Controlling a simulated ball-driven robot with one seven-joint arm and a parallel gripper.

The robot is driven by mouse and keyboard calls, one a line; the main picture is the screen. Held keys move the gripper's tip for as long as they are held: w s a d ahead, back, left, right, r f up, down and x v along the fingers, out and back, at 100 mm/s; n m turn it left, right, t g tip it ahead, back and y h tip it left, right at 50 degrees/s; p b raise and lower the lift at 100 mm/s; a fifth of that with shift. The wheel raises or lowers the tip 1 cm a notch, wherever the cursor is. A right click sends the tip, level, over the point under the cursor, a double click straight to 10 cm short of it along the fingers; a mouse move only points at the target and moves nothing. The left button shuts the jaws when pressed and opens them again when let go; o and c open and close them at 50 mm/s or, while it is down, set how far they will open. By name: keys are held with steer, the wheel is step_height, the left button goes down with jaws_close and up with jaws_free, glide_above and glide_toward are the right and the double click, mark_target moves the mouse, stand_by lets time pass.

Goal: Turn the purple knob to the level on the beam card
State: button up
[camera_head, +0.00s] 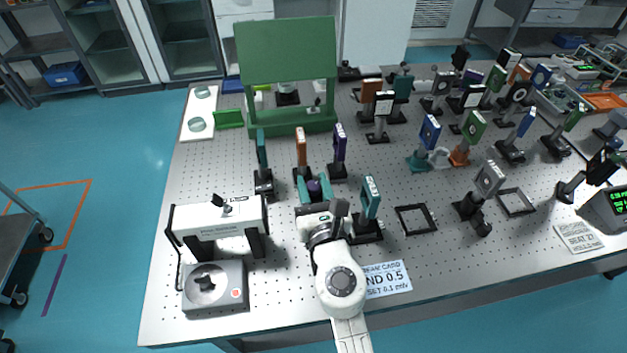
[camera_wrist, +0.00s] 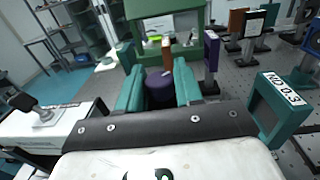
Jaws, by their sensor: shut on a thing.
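The purple knob (camera_head: 314,188) stands in the middle of the perforated optical table. It also shows in the wrist view (camera_wrist: 159,86) between two teal fingers. My gripper (camera_head: 315,184) is shut on the knob, one finger on each side; it fills the middle of the wrist view (camera_wrist: 160,82). The knob's lower part and any level marks are hidden.
A teal plate (camera_wrist: 281,104) marked "ND 0.3" stands close right of my gripper. Orange (camera_head: 301,147) and purple (camera_head: 339,145) upright plates stand behind the knob. A white bridge-like device (camera_head: 218,216) is at left. A black square frame (camera_head: 416,219) lies at right.

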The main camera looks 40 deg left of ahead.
steer(key=m+t+h, duration=0.2)
steer(key=m+t+h+p, duration=0.1)
steer(key=m+t+h, duration=0.1)
steer(key=h, duration=0.1)
steer(key=shift+s+a+t, duration=0.15)
steer(key=shift+t, duration=0.15)
steer(key=m+t+h, duration=0.1)
steer(key=m+h, duration=0.2)
steer(key=h, duration=0.1)
steer(key=shift+t, duration=0.4)
steer(key=m+h+b, duration=0.2)
steer(key=h, duration=0.1)
steer(key=m+h+b, duration=0.1)
steer(key=m+h, duration=0.1)
steer(key=h, duration=0.2)
steer(key=shift+f+m+t+b, duration=0.2)
steer(key=shift+m+t+b, duration=0.1)
steer(key=shift+b, duration=0.05)
steer(key=m+h+b, duration=0.1)
steer(key=h+b, duration=0.1)
steer(key=shift+m+h, duration=0.4)
steer(key=shift+r+m+g+h+b, duration=0.1)
steer(key=shift+m+g+h+b, duration=0.4)
steer(key=shift+h+b, duration=0.3)
steer(key=shift+r+h, duration=0.1)
steer(key=shift+h, duration=0.2)
steer(key=o, duration=0.9)
